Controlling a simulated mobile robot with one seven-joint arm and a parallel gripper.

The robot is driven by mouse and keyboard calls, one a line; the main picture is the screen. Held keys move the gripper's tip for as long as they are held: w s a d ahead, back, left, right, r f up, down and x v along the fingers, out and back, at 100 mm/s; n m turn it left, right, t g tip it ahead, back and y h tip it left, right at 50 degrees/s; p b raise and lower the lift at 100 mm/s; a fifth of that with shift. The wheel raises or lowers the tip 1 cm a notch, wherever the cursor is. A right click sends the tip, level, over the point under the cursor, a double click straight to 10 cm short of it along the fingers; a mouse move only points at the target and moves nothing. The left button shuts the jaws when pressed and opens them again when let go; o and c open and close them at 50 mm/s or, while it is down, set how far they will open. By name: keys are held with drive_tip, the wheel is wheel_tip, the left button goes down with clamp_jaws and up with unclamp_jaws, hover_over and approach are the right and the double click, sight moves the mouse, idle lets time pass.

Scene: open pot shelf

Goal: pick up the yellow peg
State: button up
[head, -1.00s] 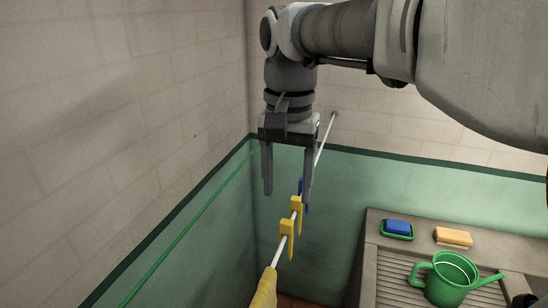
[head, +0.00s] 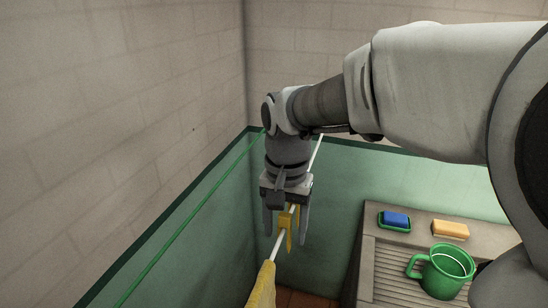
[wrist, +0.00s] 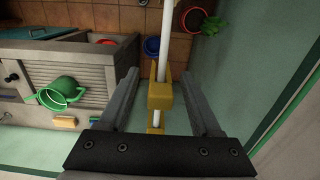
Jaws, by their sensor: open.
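A yellow peg (head: 285,221) sits on a white line (head: 318,155) below my wrist. In the wrist view this peg (wrist: 160,95) lies between my two fingers, with a gap on both sides. A second yellow piece (wrist: 156,129) shows beyond it on the line, close to my palm. I cannot tell clearly whether it is a separate peg. My gripper (head: 286,238) is open, with its fingers pointing down on either side of the line; it also shows in the wrist view (wrist: 158,75). The blue peg is hidden now.
A yellow cloth (head: 262,288) hangs on the line nearer me. A green line (head: 190,228) runs along the left wall.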

clamp_jaws()
drive_tip(key=shift+r, duration=0.2)
wheel_tip(320, 180, up, 11)
drive_tip(key=shift+f+p, duration=0.1)
drive_tip(key=shift+p, duration=0.35)
drive_tip(key=shift+s+f, duration=0.1)
